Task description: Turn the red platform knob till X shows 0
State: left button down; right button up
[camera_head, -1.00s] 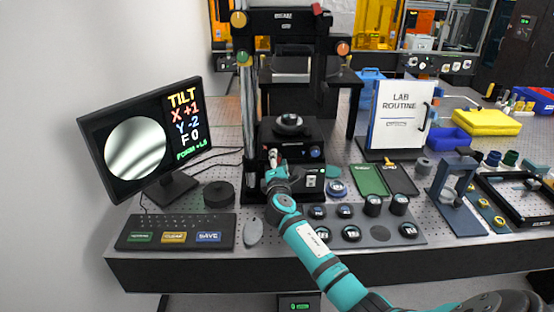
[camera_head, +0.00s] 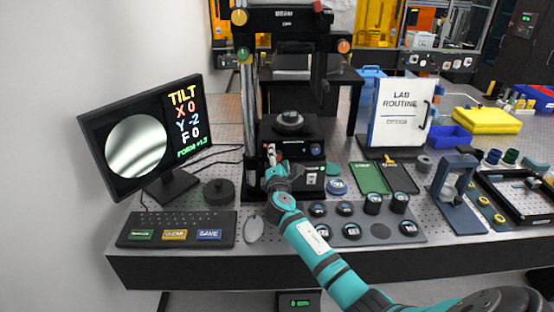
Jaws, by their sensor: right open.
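The monitor (camera_head: 138,146) on the left shows TILT with X 0, Y -2 and F 0, beside a round picture of curved fringes. The interferometer's platform (camera_head: 289,127) stands at the middle with a dark disc on top. The red platform knob (camera_head: 271,149) is on the left of its front face, partly hidden by my gripper. A blue knob (camera_head: 315,149) is to its right. My right gripper (camera_head: 271,158) is open at the red knob; its fingertips are small, and I cannot tell whether they touch it. My left gripper is not in view.
A keyboard (camera_head: 176,220) and mouse (camera_head: 254,229) lie at the front left. A tray (camera_head: 415,221) of several round pieces is right of my arm. A LAB ROUTINE board (camera_head: 399,115) stands at the back right. A black disc (camera_head: 219,192) sits left of the platform.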

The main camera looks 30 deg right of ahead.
jog(key=shift+s+a, duration=0.1)
jog(key=shift+s, duration=0.1)
jog(key=v, duration=1.1)
jog(key=shift+s+a, duration=0.25)
dwell(1.0)
